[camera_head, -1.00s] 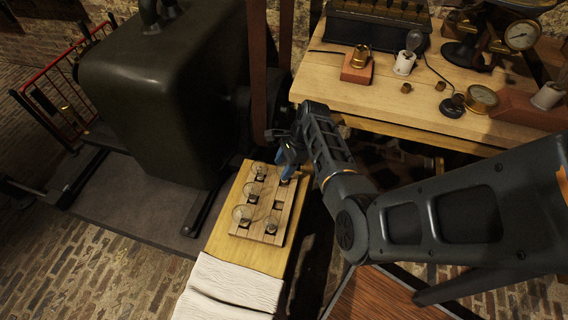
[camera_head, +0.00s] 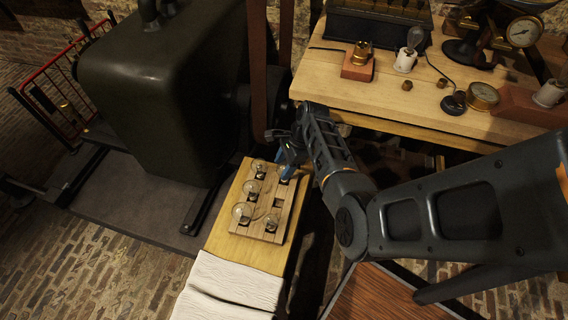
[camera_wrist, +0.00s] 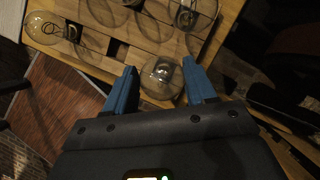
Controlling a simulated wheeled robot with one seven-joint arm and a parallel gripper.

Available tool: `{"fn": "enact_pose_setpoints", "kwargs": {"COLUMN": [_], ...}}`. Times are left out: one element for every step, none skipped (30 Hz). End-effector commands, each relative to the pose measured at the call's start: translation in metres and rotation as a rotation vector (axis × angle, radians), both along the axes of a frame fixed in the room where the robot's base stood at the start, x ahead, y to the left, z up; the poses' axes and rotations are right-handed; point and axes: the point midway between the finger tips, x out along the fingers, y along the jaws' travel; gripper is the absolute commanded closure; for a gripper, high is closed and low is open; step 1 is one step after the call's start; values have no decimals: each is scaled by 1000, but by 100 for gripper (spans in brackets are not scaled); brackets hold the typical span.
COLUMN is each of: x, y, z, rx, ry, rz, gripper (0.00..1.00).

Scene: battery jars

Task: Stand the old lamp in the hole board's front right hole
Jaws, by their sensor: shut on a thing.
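The wooden hole board (camera_head: 263,236) lies on a narrow light bench in the head view. Clear glass lamps stand in it: three down its left side, at the far (camera_head: 257,167), middle (camera_head: 252,187) and near (camera_head: 241,212) places, and one at the near right (camera_head: 271,223). An empty square hole (camera_wrist: 117,49) shows in the wrist view. My gripper (camera_wrist: 161,88) is at the board's far right in the head view, its blue fingers shut on a round glass lamp (camera_wrist: 162,72). The lamp's base is hidden, so I cannot tell whether it sits in a hole.
A white cloth (camera_head: 228,287) covers the bench's near end. A big dark machine (camera_head: 165,95) stands at left. A higher workbench (camera_head: 420,95) with gauges and a lamp in a white holder (camera_head: 405,61) is behind my arm. A brown wooden surface (camera_head: 375,293) is at the bottom.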

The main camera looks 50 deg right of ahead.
Motion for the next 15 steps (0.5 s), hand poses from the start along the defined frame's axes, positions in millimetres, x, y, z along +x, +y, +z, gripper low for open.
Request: {"fn": "enact_pose_setpoints", "kwargs": {"x": [0, 0, 0, 0, 0, 0, 0, 0, 0, 0, 0, 0, 0, 0, 0], "y": [0, 0, 0, 0, 0, 0, 0, 0, 0, 0, 0, 0, 0, 0, 0], "z": [0, 0, 0, 0, 0, 0, 0, 0, 0, 0, 0, 0, 0, 0, 0], "rx": [0, 0, 0, 0, 0, 0, 0, 0, 0, 0, 0, 0, 0, 0, 0], "ry": [0, 0, 0, 0, 0, 0, 0, 0, 0, 0, 0, 0, 0, 0, 0], "rz": [0, 0, 0, 0, 0, 0, 0, 0, 0, 0, 0, 0, 0, 0, 0], "gripper": [81, 81, 81, 81, 81, 81, 81, 44, 40, 37, 34, 30, 27, 25, 21]}}
